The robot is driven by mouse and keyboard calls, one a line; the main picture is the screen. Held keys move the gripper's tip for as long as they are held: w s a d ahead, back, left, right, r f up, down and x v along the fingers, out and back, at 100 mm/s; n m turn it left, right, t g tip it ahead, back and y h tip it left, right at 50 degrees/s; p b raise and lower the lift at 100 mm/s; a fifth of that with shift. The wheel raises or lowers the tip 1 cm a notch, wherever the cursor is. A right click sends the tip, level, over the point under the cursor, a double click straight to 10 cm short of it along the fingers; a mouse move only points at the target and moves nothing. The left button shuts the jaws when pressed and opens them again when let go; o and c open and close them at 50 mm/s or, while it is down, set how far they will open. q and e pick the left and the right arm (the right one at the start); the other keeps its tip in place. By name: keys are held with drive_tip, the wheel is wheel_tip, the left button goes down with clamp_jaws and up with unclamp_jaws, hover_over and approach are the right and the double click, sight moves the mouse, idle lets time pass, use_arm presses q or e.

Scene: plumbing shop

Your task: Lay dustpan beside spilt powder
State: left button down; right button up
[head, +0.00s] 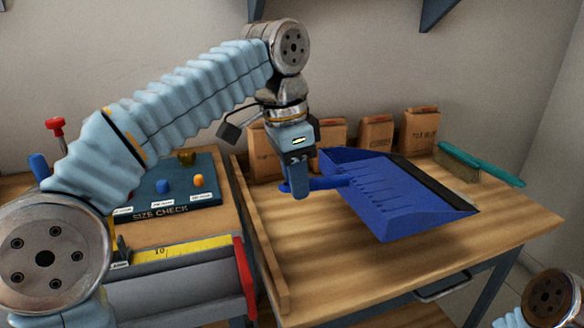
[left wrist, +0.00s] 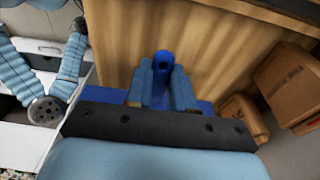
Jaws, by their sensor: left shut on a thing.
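The blue dustpan (head: 408,207) is over the right wooden tabletop, its handle to the left and its wide, dark-edged mouth to the right. In the left wrist view, the blue handle end (left wrist: 163,66) sticks out between the two fingers (left wrist: 163,90). I cannot tell whether the pan touches the wood. I cannot make out the spilt powder in either view; the pan hides part of the tabletop. My right gripper is out of view.
A brush (head: 478,165) with a teal handle lies at the back right of the table (head: 345,270). Several brown paper bags (head: 376,132) stand along the wall. A size check board (head: 165,190) is on the left bench. The table's front is clear.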

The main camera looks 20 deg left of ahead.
use_arm(q)
drive_tip(key=shift+f, duration=1.75)
drive_tip(key=shift+f+b, duration=2)
drive_tip(key=shift+f, duration=1.2)
drive_tip(key=shift+s+f, duration=0.1)
drive_tip(key=shift+f, duration=0.05)
drive_tip(key=c, duration=1)
unclamp_jaws()
drive_tip(key=shift+o, duration=0.6)
wheel_tip(320, 180, up, 14)
drive_tip(key=s+a+p, duration=0.1)
drive_tip(key=p, duration=0.3)
drive_tip(key=shift+a, duration=0.35)
drive_tip(key=shift+f, duration=0.1)
